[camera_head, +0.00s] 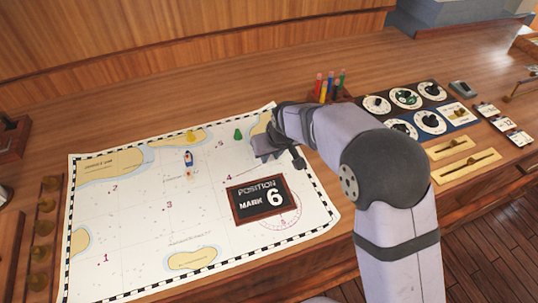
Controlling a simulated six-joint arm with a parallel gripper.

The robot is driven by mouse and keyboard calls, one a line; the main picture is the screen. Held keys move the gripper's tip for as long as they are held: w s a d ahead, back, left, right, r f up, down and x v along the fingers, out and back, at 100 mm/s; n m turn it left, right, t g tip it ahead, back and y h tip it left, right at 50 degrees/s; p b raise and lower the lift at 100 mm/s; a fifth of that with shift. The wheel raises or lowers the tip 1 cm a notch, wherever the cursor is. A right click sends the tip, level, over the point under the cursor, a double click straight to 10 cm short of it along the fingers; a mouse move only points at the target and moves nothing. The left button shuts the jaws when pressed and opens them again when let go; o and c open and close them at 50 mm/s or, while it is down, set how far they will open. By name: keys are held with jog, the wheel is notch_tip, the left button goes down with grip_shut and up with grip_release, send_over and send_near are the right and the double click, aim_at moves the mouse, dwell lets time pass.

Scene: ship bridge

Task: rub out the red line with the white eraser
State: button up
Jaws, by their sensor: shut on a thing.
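The chart (130,240) lies flat on the wooden desk, with printed islands, a grid and small red numbers. I cannot make out a red line on it; my arm covers part of its right side. My gripper (266,151) is low over the upper right of the chart, above the dark plaque, seen mostly from behind. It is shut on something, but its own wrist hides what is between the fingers. I see no white eraser clearly anywhere; whether it is the held thing cannot be told.
Colored pens (329,84) stand behind my arm. Dial panels (405,97) and brass levers (463,163) are right.

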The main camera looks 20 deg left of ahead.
jog(key=shift+w+d, duration=0.1)
jog(key=shift+w+d, duration=0.55)
jog(key=shift+w, duration=0.25)
jog(key=shift+s, duration=0.1)
jog(key=shift+s+a, duration=0.6)
jog(key=shift+s, duration=0.25)
jog(key=shift+s+a, duration=0.7)
jog(key=shift+s, duration=0.2)
jog(key=shift+s, duration=0.1)
jog(key=shift+s+a, duration=0.6)
jog(key=shift+s, duration=0.25)
